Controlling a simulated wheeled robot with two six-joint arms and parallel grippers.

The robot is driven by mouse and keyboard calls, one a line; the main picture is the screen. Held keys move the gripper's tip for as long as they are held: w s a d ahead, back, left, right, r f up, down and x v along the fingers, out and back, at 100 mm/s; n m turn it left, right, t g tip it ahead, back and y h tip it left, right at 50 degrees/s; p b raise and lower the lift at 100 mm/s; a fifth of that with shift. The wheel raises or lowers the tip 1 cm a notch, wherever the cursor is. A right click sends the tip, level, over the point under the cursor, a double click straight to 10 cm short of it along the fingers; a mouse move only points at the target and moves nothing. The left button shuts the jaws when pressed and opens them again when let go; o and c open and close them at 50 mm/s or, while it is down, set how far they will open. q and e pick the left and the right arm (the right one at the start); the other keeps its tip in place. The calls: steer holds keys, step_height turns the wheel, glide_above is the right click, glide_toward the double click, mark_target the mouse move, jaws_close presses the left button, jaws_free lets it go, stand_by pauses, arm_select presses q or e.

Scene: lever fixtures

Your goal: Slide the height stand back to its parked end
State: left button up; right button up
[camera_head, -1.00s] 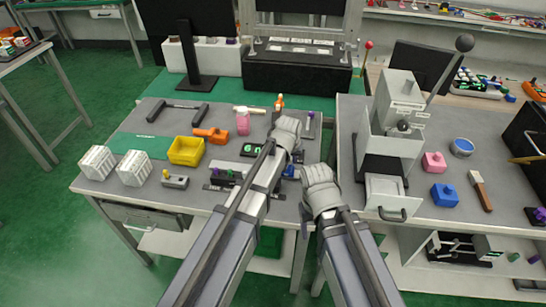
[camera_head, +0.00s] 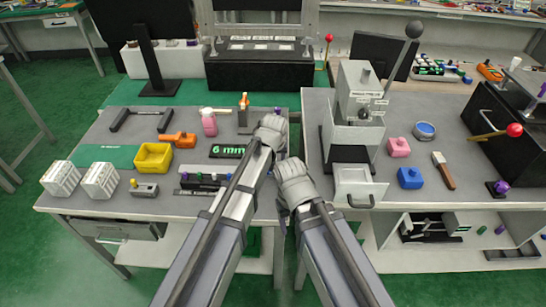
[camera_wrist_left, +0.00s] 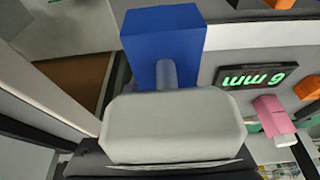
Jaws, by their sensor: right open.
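I cannot tell for sure which part is the height stand. A lit "6 mm" display (camera_head: 228,151) lies on the left bench, just left of my left gripper (camera_head: 271,133). A dark rail fixture (camera_head: 205,184) with small coloured parts sits in front of it, partly hidden by my left arm. In the left wrist view a blue block (camera_wrist_left: 160,38) with a short grey cylinder is close ahead, and the display (camera_wrist_left: 256,77) is to its right. My left gripper's fingers are not clear. My right gripper (camera_head: 293,180) is open over the bench's right edge, and nothing shows in it.
A yellow bin (camera_head: 153,157), two white racks (camera_head: 100,180) and a pink bottle (camera_head: 209,122) stand on the left bench. The right bench holds a grey press (camera_head: 357,110) with a tall lever (camera_head: 402,58). A narrow gap separates the benches.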

arm_select(q)
steer(key=shift+o, duration=0.7)
steer(key=shift+a+r, duration=0.1)
steer(key=p+v, duration=0.7)
steer(key=shift+s+r, duration=0.2)
steer(key=shift+r, duration=0.1)
steer(key=shift+f, duration=0.1)
